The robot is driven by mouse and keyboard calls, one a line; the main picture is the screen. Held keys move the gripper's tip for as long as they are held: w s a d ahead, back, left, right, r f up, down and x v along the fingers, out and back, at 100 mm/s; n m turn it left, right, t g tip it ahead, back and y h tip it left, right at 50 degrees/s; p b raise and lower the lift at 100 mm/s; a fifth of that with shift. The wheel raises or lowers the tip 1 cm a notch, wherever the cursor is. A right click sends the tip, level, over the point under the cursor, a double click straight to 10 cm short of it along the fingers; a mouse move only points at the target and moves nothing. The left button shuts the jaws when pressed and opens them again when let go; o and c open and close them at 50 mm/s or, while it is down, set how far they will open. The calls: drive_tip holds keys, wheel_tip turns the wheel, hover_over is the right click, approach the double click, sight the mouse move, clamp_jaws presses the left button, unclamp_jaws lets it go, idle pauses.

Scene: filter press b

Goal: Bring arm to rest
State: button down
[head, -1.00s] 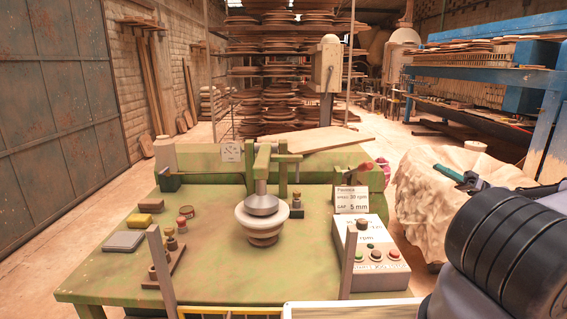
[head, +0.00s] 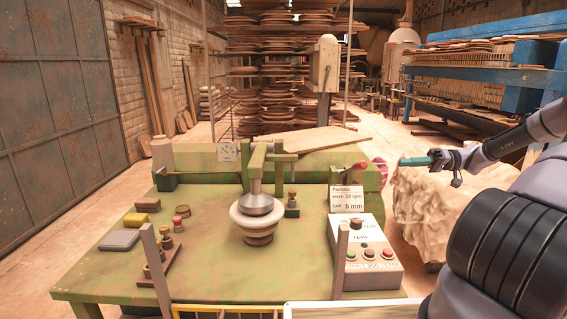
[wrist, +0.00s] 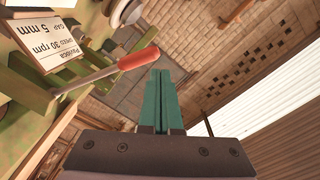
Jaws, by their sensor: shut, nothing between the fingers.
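My gripper (head: 416,161) shows in the head view at the right, beyond the right edge of the green bench (head: 110,265). Its teal fingers point left. In the wrist view the fingers (wrist: 162,98) are pressed together with nothing between them. A lever with a red handle (head: 355,166) stands at the bench's back right, left of the fingertips. In the wrist view the red handle (wrist: 139,57) lies just left of the fingers, and I cannot tell the gap between them.
A control box with buttons (head: 368,258) and a sign (head: 346,199) stand on the bench's right side. A white wrapped mound (head: 420,215) lies below my gripper. A blue rack (head: 480,75) stands behind at right. The floor left of the bench is clear.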

drive_tip(key=s+a+r+m+g+h, duration=0.1)
drive_tip(key=s+a+r+m+h, duration=0.1)
drive_tip(key=s+a+r+h, duration=0.3)
drive_tip(key=s+a+r+m+g+h, duration=0.1)
drive_tip(key=s+a+r+m+h, duration=0.1)
drive_tip(key=s+a+r+h, duration=0.45)
drive_tip(key=s+a+r+m+t+h, duration=0.1)
drive_tip(key=s+r+m+t+h, duration=0.1)
drive_tip(key=s, duration=0.6)
drive_tip(key=s+a+r+m+t+h, duration=0.2)
drive_tip(key=s+r+m+t, duration=0.3)
drive_tip(key=s+r+t, duration=0.2)
drive_tip(key=shift+v, duration=0.85)
drive_tip(key=shift+a, duration=0.25)
idle(1.7)
